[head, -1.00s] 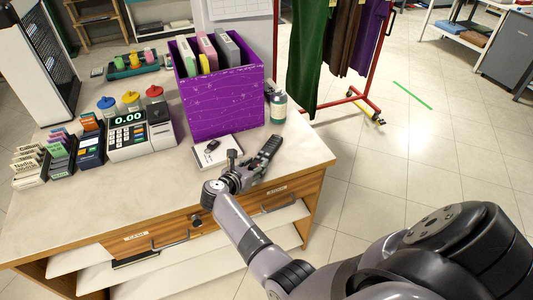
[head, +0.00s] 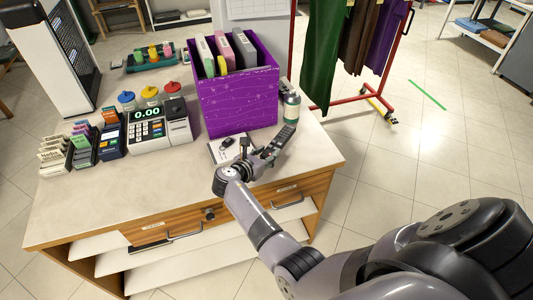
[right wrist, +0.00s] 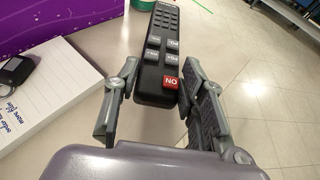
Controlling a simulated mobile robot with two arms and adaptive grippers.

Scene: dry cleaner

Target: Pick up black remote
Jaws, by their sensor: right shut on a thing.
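The black remote (head: 287,135) is in my right gripper (head: 268,151), above the front right part of the counter, just before the small bottle in the head view. In the right wrist view the remote (right wrist: 159,60) stands between the two grey fingers (right wrist: 165,88), its keys and a red button facing the camera. The right gripper is shut on it near the red-button end. My left gripper is not in view.
A white notepad (head: 216,155) with a black key fob (head: 227,141) lies left of the gripper. A purple box (head: 236,105) of folders and a capped bottle (head: 291,108) stand behind. The cash register (head: 150,128) is left. Open floor (head: 420,150) lies right of the counter.

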